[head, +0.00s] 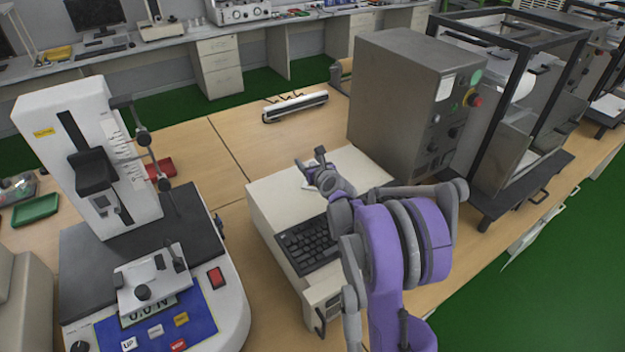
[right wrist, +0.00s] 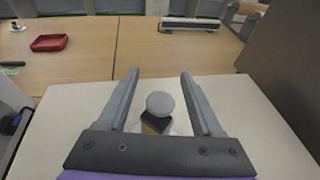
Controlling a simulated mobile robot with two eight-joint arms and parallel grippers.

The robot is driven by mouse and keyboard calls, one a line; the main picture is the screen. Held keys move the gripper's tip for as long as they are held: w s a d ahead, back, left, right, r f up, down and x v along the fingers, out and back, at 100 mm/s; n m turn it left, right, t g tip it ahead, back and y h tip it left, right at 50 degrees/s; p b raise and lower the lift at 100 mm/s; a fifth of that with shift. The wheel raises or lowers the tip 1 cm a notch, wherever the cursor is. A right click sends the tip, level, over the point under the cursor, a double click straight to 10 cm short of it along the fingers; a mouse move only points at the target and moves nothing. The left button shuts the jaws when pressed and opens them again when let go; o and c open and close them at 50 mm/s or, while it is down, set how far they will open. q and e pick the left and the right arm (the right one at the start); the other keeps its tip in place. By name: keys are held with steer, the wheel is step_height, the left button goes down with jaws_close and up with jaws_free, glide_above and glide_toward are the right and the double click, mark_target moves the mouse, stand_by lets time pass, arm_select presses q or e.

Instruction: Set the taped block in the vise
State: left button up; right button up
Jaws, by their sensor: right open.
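My right gripper (head: 311,161) is over the top of a cream-coloured cabinet (head: 268,200), beyond the keyboard. The right wrist view shows its two fingers (right wrist: 160,74) apart. Between them, lower down, is a small dark block (right wrist: 156,123) with a tan side, with a round grey piece (right wrist: 160,104) at its top. I cannot tell whether this is the taped block or part of the vise, nor whether the fingers touch it. The gripper hides it in the head view. No vise can be made out for certain. My left gripper is out of view.
A white test stand (head: 85,150) with a knobbed plate (head: 150,285) stands at left. A black keyboard (head: 308,245) lies on the cabinet's near part. A tall grey machine (head: 395,105) rises close at right. A red tray (head: 160,168) and a long white device (head: 295,105) lie farther back.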

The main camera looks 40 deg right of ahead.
steer(key=shift+s, duration=0.15)
steer(key=shift+c, duration=0.9)
jaws_close()
stand_by(0.4)
